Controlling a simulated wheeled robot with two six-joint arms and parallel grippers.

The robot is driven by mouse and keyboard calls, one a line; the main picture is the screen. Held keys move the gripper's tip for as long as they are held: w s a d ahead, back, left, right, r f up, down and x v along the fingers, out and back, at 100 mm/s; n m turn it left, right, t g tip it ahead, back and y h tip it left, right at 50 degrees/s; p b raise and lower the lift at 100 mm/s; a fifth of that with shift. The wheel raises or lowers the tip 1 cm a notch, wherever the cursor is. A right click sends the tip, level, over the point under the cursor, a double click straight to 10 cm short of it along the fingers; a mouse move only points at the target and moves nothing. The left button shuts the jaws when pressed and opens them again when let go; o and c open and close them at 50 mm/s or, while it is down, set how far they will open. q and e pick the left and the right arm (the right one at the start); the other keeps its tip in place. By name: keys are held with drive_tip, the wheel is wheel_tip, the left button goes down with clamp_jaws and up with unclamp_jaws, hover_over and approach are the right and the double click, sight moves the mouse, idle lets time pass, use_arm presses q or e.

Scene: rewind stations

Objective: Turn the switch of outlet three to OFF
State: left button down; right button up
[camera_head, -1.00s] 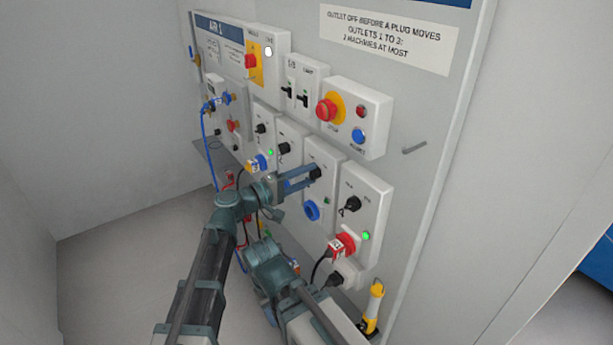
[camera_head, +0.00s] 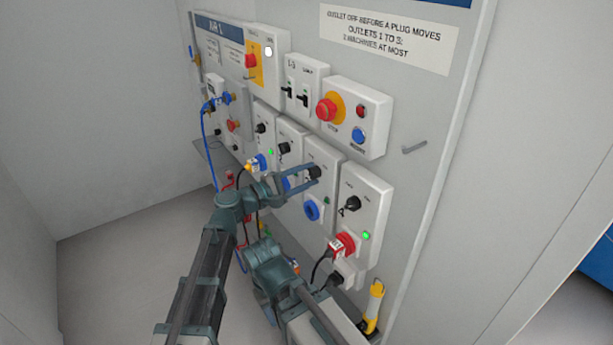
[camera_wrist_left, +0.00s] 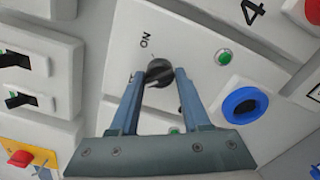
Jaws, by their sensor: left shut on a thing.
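The outlet three panel (camera_head: 322,153) is a white box with a black rotary switch (camera_head: 314,172), a green lamp (camera_head: 326,200) and a blue socket (camera_head: 312,210). My left gripper (camera_head: 315,174) is at this switch with its two fingers around the knob. In the left wrist view the fingers are shut on the black switch (camera_wrist_left: 159,73), one on each side. The word ON is printed beside it. The switch's pointer is partly hidden, so its exact setting is hard to read. My right gripper does not show clearly.
The panel to the right carries a black switch (camera_head: 352,204), a lit green lamp (camera_head: 366,236) and a red plug (camera_head: 342,245). The number 4 (camera_wrist_left: 253,11) is on it. A red stop button (camera_head: 326,109) sits above. A yellow-handled tool (camera_head: 374,300) hangs below.

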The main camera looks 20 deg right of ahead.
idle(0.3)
use_arm(q)
drive_tip(key=shift+c, duration=2.1)
unclamp_jaws()
drive_tip(key=v, duration=1.3)
drive_tip(key=shift+a, duration=0.4)
drive_tip(key=shift+s, duration=0.1)
drive_tip(key=s+a+f+m+g+y, duration=0.25)
drive_tip(key=s+a+f+y, duration=0.2)
drive_tip(key=f, duration=0.35)
drive_tip(key=s+a+f+m+g+y, duration=0.1)
drive_tip(key=s+a+f+m+y, duration=0.3)
drive_tip(key=f, duration=0.4)
drive_tip(key=s+a+f+m+g+y, duration=0.1)
drive_tip(key=s+a+f+y, duration=0.25)
drive_tip(key=a, duration=0.35)
drive_tip(key=s+a+f+m+g+y, duration=0.1)
drive_tip(key=s+a+f+m+y, duration=0.1)
drive_tip(key=a+y, duration=0.4)
drive_tip(key=s+d+m, duration=0.3)
drive_tip(key=s+d, duration=0.2)
drive_tip(key=d, duration=0.4)
drive_tip(key=shift+s+d+r+g+p, duration=0.2)
drive_tip(key=shift+d+r+g+p, duration=0.1)
drive_tip(key=shift+g+p, duration=0.15)
